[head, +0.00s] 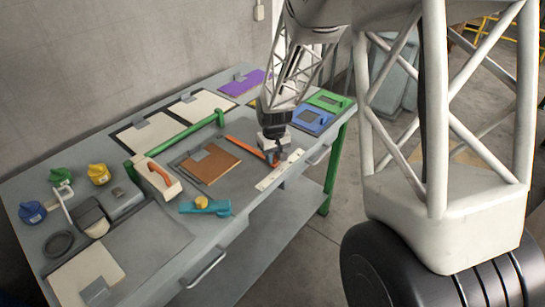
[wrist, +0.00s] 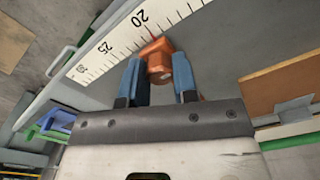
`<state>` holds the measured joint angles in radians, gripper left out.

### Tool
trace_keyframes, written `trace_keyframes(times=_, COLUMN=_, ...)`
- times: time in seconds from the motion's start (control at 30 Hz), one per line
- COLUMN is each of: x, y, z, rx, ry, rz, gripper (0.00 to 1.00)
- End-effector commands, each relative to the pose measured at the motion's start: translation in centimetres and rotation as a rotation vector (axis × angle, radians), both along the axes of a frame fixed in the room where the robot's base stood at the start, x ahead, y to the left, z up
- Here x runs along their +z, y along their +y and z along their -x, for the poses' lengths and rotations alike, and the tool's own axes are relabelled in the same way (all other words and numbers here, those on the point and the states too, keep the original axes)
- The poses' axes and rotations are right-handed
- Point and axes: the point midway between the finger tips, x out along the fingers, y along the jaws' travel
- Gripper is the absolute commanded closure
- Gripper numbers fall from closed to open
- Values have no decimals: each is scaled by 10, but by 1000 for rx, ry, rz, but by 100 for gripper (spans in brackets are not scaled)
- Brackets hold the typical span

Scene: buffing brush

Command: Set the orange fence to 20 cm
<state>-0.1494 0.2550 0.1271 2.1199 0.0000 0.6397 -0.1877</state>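The orange fence is a long thin bar (head: 246,147) on the bench, beside the brown board. Its orange block (wrist: 155,50) sits against the white ruler (wrist: 120,42) in the wrist view. A small red pointer on the block lies close to the 20 mark; the exact reading is too small to tell. The ruler also shows in the head view (head: 267,181). My gripper (wrist: 160,75) has its blue fingers on both sides of the block, and they appear closed on it. In the head view my gripper (head: 274,156) is low at the ruler's far end.
The brown board (head: 213,164) with a grey plate lies left of the fence. A green rail (head: 185,135) stands behind it. Blue and green panels (head: 312,118) lie beyond my gripper.

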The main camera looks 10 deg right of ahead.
Motion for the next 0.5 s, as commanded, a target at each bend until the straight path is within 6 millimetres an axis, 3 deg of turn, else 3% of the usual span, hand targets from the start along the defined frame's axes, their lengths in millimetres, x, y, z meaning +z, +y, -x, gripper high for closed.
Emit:
trace_keyframes(times=0.03, x=1, y=0, z=0, rx=0, ry=-2, rz=-1, gripper=66)
trace_keyframes(times=0.17, x=0, y=0, z=0, rx=0, ry=-1, rz=0, gripper=47)
trace_keyframes(times=0.5, x=1, y=0, z=0, rx=0, ry=-1, rz=0, gripper=47)
